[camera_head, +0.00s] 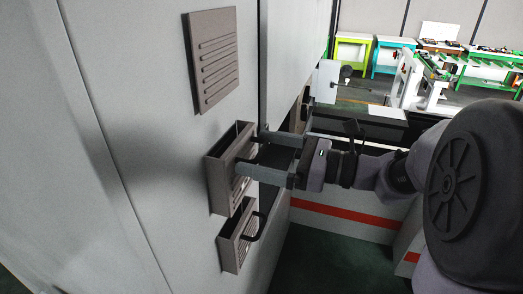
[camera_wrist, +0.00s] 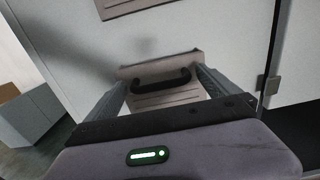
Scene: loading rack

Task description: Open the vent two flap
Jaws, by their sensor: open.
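Three brown-grey louvred vents are on the light cabinet wall, one above another. The middle vent's flap (camera_head: 222,186) is tilted out at the top, with a dark gap behind its upper edge. It also shows in the wrist view (camera_wrist: 165,98), with a black handle (camera_wrist: 160,82) across its front. My gripper (camera_head: 252,153) is at this flap, its two fingers apart on either side of the handle. In the wrist view my gripper (camera_wrist: 160,76) is open with the handle between the fingers. Whether either finger touches the flap I cannot tell.
The upper vent (camera_head: 213,60) lies flat on the wall. The lower vent's flap (camera_head: 234,246) also stands out at the top, with a black handle. A door seam and hinge (camera_wrist: 268,84) are right of the vents. Workbenches (camera_head: 440,62) stand far behind.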

